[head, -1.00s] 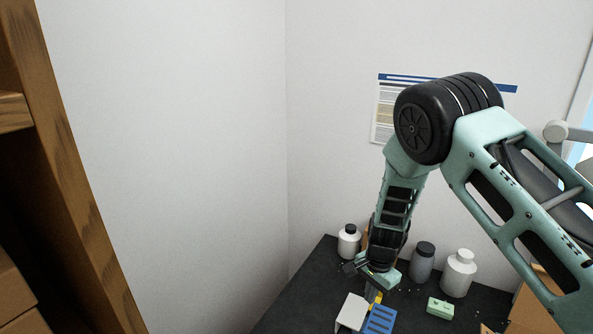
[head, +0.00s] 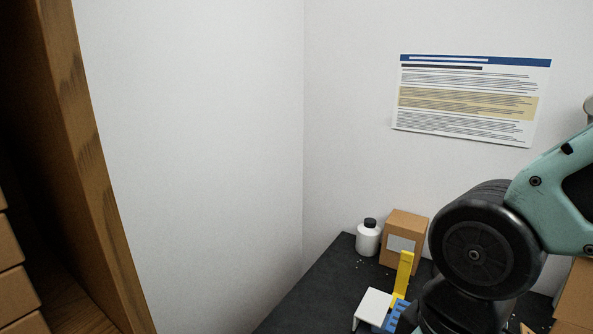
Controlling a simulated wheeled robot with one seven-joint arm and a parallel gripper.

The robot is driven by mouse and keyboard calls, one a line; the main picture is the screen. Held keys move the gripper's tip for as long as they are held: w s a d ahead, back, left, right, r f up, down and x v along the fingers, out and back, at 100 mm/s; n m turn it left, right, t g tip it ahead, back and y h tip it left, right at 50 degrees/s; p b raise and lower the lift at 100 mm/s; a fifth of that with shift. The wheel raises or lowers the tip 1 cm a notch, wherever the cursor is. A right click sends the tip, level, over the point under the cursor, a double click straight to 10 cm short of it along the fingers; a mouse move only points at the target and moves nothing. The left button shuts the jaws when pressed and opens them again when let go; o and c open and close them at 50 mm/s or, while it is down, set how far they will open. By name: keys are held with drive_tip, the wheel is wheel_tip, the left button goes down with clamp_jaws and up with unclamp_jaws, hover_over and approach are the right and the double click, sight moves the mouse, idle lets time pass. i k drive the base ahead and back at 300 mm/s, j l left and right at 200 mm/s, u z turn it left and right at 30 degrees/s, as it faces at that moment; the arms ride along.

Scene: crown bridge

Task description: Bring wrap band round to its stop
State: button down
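I cannot tell for certain which part is the wrap band. A yellow upright strip (head: 404,274) stands on the dark bench, tall and narrow, with its lower end by a blue slotted piece (head: 393,317). A white block-like stand (head: 372,307) sits just left of the blue piece. My arm's large black joint covers the area to the right of them, and my gripper does not show. The lower part of the blue piece is cut off or hidden by my arm, so any contact there cannot be seen.
A white bottle with a dark cap (head: 368,238) and a brown cardboard box (head: 404,240) stand at the back of the dark bench (head: 318,290). A printed poster (head: 470,100) hangs on the wall. Wooden shelving (head: 95,170) rises at the left. Bare bench lies left of the white stand.

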sight(405, 266)
drive_tip(key=i+j+z, duration=0.3)
drive_tip(key=i, duration=0.25)
drive_tip(key=i+j+z, duration=0.2)
drive_tip(key=i+z, duration=0.15)
drive_tip(key=i, duration=0.15)
drive_tip(key=k+j, duration=0.1)
drive_tip(key=k, duration=0.2)
